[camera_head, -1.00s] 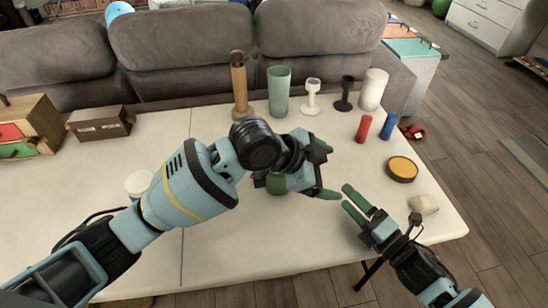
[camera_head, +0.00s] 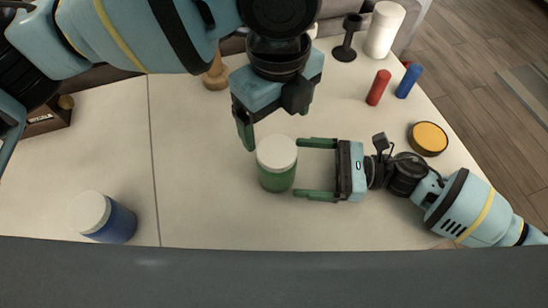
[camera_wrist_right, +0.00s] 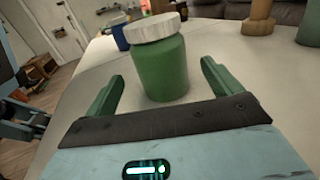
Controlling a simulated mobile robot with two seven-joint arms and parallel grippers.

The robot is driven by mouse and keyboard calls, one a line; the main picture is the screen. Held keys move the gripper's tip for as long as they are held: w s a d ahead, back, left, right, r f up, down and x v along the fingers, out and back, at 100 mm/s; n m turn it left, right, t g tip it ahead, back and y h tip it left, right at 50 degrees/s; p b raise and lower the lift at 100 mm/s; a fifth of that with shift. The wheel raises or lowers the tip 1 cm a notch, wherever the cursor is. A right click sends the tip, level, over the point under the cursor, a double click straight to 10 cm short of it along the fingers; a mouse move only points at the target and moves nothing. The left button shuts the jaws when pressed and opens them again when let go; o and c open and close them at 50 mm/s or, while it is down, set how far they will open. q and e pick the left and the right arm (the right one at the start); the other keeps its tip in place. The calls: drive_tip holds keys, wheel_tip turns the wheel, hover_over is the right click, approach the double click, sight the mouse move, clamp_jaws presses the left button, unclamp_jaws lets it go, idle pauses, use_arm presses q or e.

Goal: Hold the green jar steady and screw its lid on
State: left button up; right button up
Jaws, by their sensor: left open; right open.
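The green jar (camera_head: 277,181) stands upright on the pale table, with a white lid (camera_head: 277,151) resting on its top. I cannot tell how tightly the lid sits. My right gripper (camera_head: 299,168) is open to the right of the jar, its green fingers pointing at it, one towards each side. The right wrist view shows the jar (camera_wrist_right: 162,72) and lid (camera_wrist_right: 153,28) just ahead, between the open fingers' directions. My left gripper (camera_head: 266,115) is open above and behind the jar, pointing down; one finger shows clearly and the other is mostly hidden.
A blue jar with a white lid (camera_head: 113,221) stands at the left. A yellow-topped round tin (camera_head: 428,138), red cylinder (camera_head: 378,87) and blue cylinder (camera_head: 408,80) are at the right. A black stand (camera_head: 347,38) and white cylinder (camera_head: 383,28) stand behind.

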sight(270, 164)
use_arm(q)
drive_tip(key=shift+s, duration=0.1)
use_arm(e)
drive_tip(key=shift+s, duration=0.1)
drive_tip(key=shift+w+a, duration=0.2)
drive_tip(key=shift+a, duration=1.75)
drive_tip(key=shift+w+a, duration=0.15)
drive_tip(key=shift+a, duration=1.8)
